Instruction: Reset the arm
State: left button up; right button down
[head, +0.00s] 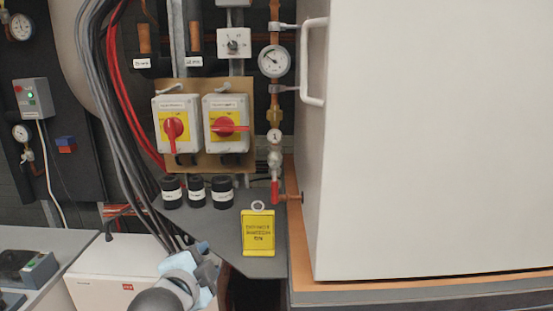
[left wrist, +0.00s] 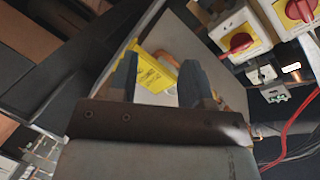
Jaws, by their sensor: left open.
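My left gripper (head: 192,268) is at the bottom of the head view, below and left of a yellow tag (head: 258,232) with dark print and a pale ring on top. The tag is upright at the grey shelf's front edge, apart from the gripper. In the left wrist view my left gripper (left wrist: 159,62) is open, with two grey-blue fingers spread. The yellow tag (left wrist: 150,72) shows beyond and between the fingers, not held. My right gripper is in neither view.
Two switch boxes with red handles (head: 174,127) (head: 227,126) are above the shelf (head: 225,226). Three black cylinders (head: 196,188) stand on it. A large white cabinet (head: 430,140) fills the right. Grey and red cables (head: 115,120) hang at the left. A red-handled valve (head: 275,190) is beside the cabinet.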

pick_arm(q)
jog(key=s+a+f+n+g+h, duration=0.1)
jog(key=s+f+n, duration=0.25)
jog(key=f, duration=0.75)
jog(key=s+a+f+n+g, duration=0.15)
jog(key=s+f, duration=0.35)
jog(key=f, duration=0.5)
jog(key=s+a+f+n, duration=0.1)
jog(key=s+f+n, duration=0.2)
jog(key=s+f, duration=0.4)
jog(key=s+a+f+n+g+p, duration=0.1)
jog(key=s+a+f+n, duration=0.1)
jog(key=s+f, duration=0.6)
jog(key=shift+s+a+n, duration=0.15)
jog(key=shift+s+n, duration=0.25)
jog(key=shift+n, duration=0.3)
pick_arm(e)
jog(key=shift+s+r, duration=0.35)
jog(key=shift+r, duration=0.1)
